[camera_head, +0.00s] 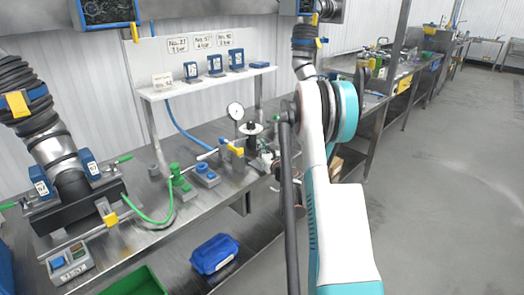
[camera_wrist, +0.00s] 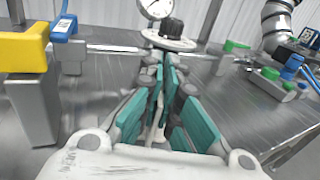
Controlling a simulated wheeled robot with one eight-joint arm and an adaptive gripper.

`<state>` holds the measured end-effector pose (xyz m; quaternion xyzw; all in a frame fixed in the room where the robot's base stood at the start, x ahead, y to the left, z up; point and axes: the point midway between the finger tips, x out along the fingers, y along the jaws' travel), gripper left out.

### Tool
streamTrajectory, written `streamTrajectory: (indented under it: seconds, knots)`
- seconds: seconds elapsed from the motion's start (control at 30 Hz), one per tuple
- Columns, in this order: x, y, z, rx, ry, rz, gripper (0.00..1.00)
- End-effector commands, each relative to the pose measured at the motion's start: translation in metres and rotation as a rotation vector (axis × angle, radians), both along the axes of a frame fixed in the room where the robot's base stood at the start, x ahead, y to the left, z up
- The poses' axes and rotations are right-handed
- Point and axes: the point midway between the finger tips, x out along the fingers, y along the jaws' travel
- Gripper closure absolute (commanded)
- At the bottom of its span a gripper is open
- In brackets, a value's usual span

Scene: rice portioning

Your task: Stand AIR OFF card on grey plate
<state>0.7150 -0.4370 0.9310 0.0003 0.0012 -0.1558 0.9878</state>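My gripper (camera_wrist: 164,80) is low over the bench, close to the round-based fitting below the gauge. Its teal finger pads are close together in the wrist view, with a pale strip between them; I cannot tell whether this is a held thing or part of the gripper. In the head view my arm hides much of the gripper. A small white card (camera_head: 162,79) with print too small to read stands on the white shelf's left end; I cannot tell whether it is the AIR OFF card. I cannot single out the grey plate.
The dial gauge (camera_head: 235,111) and a dark-topped fitting (camera_wrist: 172,32) stand close ahead of my gripper. Green hose and fittings (camera_head: 178,175) lie along the bench. A blue case (camera_head: 214,254) sits on the lower shelf.

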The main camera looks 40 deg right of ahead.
Motion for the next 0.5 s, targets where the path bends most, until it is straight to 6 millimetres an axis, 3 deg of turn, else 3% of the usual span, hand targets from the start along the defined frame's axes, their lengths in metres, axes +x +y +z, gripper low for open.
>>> streamTrajectory:
  seconds: [0.3, 0.4, 0.5]
  knots:
    - [0.0, 0.0, -0.0024, 0.0, 0.0, 0.0, 1.0]
    - [0.0, 0.0, -0.0016, 0.0, 0.0, 0.0, 0.79]
    - [0.0, 0.0, -0.0014, 0.0, 0.0, 0.0, 0.75]
